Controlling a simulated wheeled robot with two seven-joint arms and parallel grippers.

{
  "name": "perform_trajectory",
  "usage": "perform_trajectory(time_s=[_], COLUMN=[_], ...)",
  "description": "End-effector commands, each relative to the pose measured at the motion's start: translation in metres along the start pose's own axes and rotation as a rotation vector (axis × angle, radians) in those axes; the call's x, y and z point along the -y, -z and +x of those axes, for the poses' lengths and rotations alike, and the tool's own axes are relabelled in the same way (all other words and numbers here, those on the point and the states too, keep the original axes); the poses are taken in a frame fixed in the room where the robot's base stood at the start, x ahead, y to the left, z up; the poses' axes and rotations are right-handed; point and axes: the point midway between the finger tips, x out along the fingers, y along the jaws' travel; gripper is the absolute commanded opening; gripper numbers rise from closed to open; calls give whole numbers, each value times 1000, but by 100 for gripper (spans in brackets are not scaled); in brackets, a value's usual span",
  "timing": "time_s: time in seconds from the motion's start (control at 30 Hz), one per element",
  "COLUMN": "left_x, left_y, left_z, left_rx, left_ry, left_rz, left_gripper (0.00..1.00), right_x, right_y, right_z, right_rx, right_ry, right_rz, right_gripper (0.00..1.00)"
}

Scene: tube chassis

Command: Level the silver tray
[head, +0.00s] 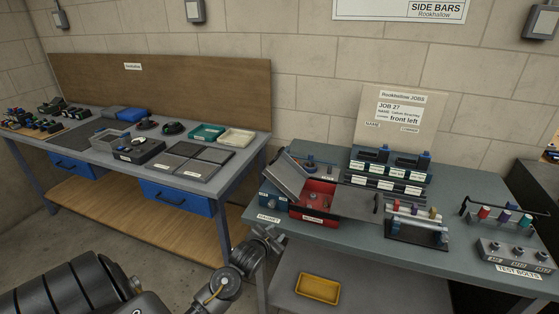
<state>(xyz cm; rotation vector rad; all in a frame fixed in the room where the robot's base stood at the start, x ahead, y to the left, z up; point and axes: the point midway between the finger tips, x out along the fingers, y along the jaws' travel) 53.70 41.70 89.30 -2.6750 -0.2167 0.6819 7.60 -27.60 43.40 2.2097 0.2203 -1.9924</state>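A tilted silver-grey panel (287,174), which looks like the silver tray, stands at a steep slant at the left of an open red box (316,199) on the right bench. I cannot tell whether it touches the box. A second grey panel (358,204) lies nearly flat to the right of the red box. My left gripper (270,236) is low in front of the bench's left front corner, apart from the box and panels. No held thing shows in it, and its opening is too small to make out. My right gripper is out of view.
The right bench (455,186) also holds a dark labelled rack (388,172), a stand with coloured pieces (418,228) and a test bolts block (515,255). A yellow tray (318,288) lies on its lower shelf. The left bench (222,175) carries bins and flat trays.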

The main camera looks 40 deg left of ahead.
Motion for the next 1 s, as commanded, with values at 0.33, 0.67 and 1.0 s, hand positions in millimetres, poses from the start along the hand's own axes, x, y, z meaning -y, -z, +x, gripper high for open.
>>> perform_trajectory(time_s=[0.33,0.67,1.0], left_x=[127,139,155], left_y=[156,171,193], left_z=[-25,-22,31], left_rx=[-340,-366,-365], left_ry=[245,267,267], left_rz=[31,34,33], left_gripper=[32,32,32], right_x=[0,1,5], right_y=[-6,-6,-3], right_z=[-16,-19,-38], right_rx=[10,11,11], right_ry=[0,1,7], right_rz=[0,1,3], right_gripper=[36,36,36])
